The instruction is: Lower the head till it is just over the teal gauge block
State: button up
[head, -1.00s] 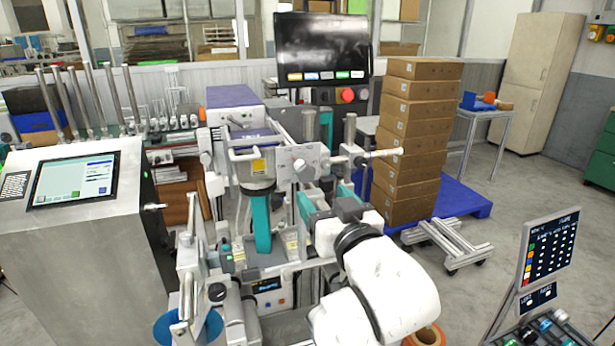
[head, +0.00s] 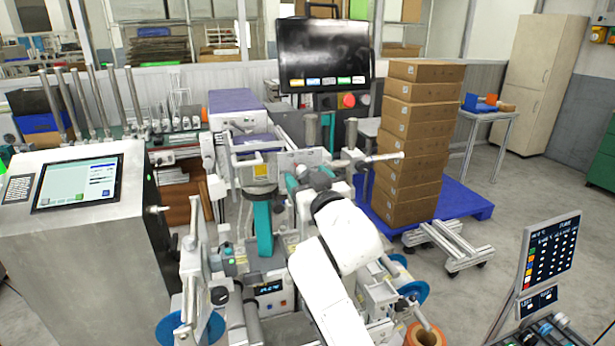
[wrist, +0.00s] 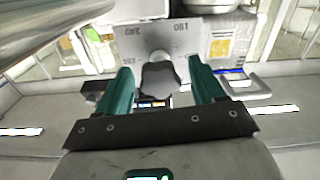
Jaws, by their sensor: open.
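My gripper (head: 298,193) is up at the front of the grey machine in the head view, partly hidden by my white arm. In the wrist view its two teal fingers (wrist: 160,70) are open, one on each side of a dark lobed knob (wrist: 160,82). Gaps show between knob and fingers. Behind the knob is a grey plate (wrist: 203,48) marked with numbers. The machine's head (head: 258,170) has a yellow label. A dark round part sits under it. Directly below stands an upright teal block (head: 264,228), probably the gauge block. I cannot tell if they touch.
A grey cabinet with a screen (head: 78,183) stands at left. A stack of cardboard boxes (head: 418,140) on a blue pallet (head: 455,200) is at right. A monitor (head: 325,55) stands behind the machine. A dark display board (head: 551,250) is at lower right.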

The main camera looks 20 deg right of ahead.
jog(key=shift+w, duration=0.2)
jog(key=c, duration=1)
jog(key=shift+m+b, duration=0.3)
jog(key=shift+m, duration=0.5)
jog(key=shift+c, duration=0.2)
jog(key=o, duration=1)
jog(key=shift+o, duration=0.2)
jog(key=s+b, duration=0.1)
jog(key=s, duration=0.9)
jog(key=shift+s, duration=0.4)
